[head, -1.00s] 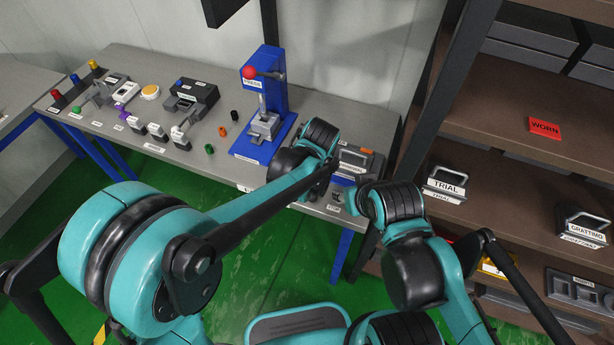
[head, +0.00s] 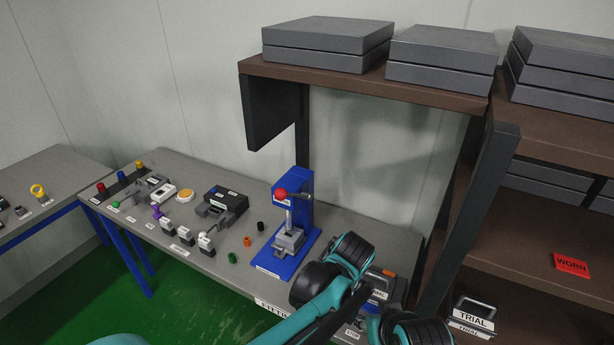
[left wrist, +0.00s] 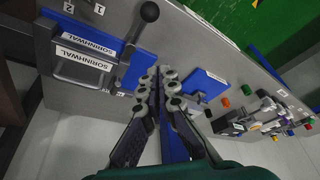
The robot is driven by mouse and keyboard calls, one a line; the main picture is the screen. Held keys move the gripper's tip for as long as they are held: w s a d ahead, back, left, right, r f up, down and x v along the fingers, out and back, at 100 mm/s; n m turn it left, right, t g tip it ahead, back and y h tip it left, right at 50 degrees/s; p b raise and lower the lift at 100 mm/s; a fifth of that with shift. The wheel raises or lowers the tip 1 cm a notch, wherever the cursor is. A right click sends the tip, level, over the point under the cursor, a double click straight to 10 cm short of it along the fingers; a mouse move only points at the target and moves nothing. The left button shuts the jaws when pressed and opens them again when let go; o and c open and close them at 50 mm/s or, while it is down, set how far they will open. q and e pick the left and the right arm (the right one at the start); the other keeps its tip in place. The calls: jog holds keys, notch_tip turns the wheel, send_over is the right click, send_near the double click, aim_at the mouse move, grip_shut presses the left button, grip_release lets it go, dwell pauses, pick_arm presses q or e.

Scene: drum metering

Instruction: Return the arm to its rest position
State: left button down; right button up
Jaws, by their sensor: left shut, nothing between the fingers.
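My left arm reaches up from the bottom of the head view, its teal and black wrist (head: 335,270) just right of the blue press (head: 297,215) and over the bench. The fingers of that arm are hidden in the head view. In the left wrist view my left gripper (left wrist: 160,88) shows its two fingers close together, shut and empty, above the grey bench. Part of my right arm (head: 415,330) shows at the bottom of the head view; its gripper is out of frame.
A labelled tray (left wrist: 82,70) with a handle and a black ball lever (left wrist: 149,12) are close to the left fingers. A dark shelf (head: 430,84) with grey boxes (head: 325,35) stands behind and right. Small coloured parts and fixtures lie on the bench (head: 150,232).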

pick_arm(q)
jog(key=s+a+r+m+t+h+b, duration=0.1)
jog(key=s+a+r, duration=0.1)
jog(key=a, duration=0.7)
jog(key=s+a+r+b, duration=0.1)
jog(key=s+a+r, duration=0.1)
jog(key=a, duration=0.7)
jog(key=s+a+f+m+t+b, duration=0.1)
jog(key=s+a+f+t, duration=0.1)
jog(key=s+a, duration=0.6)
jog(key=shift+a, duration=1.25)
jog(key=shift+s, duration=0.1)
